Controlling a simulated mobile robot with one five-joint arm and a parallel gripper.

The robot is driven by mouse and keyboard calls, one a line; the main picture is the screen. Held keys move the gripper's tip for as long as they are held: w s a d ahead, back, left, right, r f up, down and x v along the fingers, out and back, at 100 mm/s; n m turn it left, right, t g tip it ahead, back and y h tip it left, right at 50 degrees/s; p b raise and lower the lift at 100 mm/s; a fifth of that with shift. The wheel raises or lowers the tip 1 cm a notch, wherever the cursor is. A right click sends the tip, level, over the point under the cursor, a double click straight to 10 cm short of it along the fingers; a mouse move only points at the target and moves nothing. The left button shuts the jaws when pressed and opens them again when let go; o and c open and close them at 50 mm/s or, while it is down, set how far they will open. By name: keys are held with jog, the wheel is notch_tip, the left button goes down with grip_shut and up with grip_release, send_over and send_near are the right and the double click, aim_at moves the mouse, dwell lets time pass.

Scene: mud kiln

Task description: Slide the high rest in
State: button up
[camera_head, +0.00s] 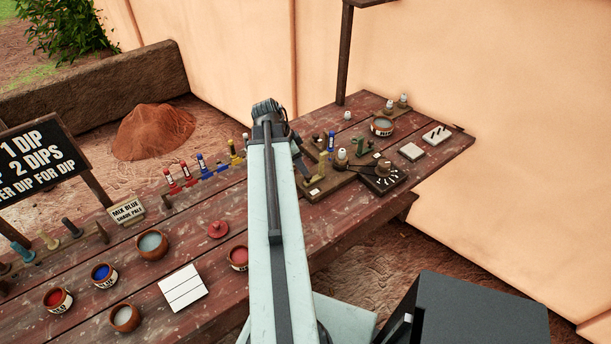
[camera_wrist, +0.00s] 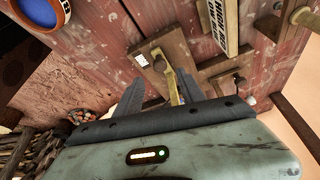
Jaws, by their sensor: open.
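In the wrist view my gripper (camera_wrist: 162,76) is open over the table. A yellow, brass-like upright piece (camera_wrist: 172,78), which looks like the rest, shows between its two fingers. It stands on a wooden base (camera_wrist: 150,48) with a small white tag. I cannot tell whether either finger touches it. My fingertips are not clear there. No lettering names a high rest.
In the wrist view a blue-filled bowl (camera_wrist: 40,12) and a lettered block (camera_wrist: 219,25) are close by. Several coloured pieces stand left of my arm.

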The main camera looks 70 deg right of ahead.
jog(key=b+x, duration=0.4)
jog(key=x, duration=0.2)
jog(key=shift+f+b, duration=0.1)
jog(key=shift+b, duration=0.2)
grip_shut()
dwell(0.9)
